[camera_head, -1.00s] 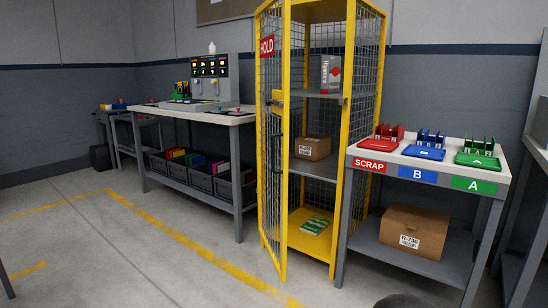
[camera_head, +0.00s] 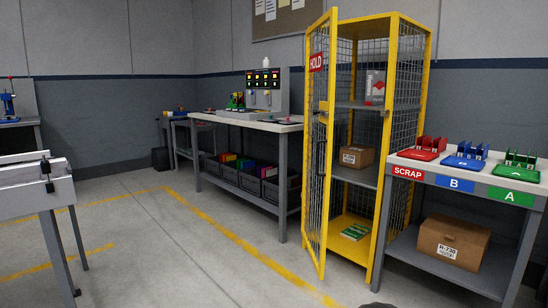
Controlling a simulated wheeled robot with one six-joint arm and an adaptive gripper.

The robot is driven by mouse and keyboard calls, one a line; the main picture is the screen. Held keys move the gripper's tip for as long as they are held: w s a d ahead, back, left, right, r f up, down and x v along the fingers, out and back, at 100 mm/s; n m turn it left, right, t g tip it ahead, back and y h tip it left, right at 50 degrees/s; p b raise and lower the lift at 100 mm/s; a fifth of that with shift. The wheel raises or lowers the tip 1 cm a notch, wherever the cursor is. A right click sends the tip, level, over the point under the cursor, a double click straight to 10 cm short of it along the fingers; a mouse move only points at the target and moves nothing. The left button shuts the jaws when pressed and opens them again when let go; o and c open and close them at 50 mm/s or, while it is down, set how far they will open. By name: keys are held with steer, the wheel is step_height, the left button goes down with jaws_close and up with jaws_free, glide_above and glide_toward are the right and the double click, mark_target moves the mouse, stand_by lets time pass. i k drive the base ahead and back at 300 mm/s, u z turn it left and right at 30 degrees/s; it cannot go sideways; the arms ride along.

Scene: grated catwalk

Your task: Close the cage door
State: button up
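The yellow cage (camera_head: 404,110) with mesh sides stands against the back wall, right of the middle. Its door (camera_head: 318,150), a yellow frame with mesh and a red HOLD sign (camera_head: 316,62), is hinged on the left and stands open, swung out toward me. A latch (camera_head: 323,106) is on the door. Inside are a white and red package (camera_head: 375,87) on the upper shelf, a cardboard box (camera_head: 356,156) on the middle shelf and a green and white pack (camera_head: 355,232) on the floor. My gripper is not in view.
A grey table (camera_head: 35,190) is at the left. The floor between is clear.

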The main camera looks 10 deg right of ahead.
mark_target(313, 63)
steer(key=u, duration=0.15)
steer(key=i, duration=1.3)
steer(key=z, duration=0.95)
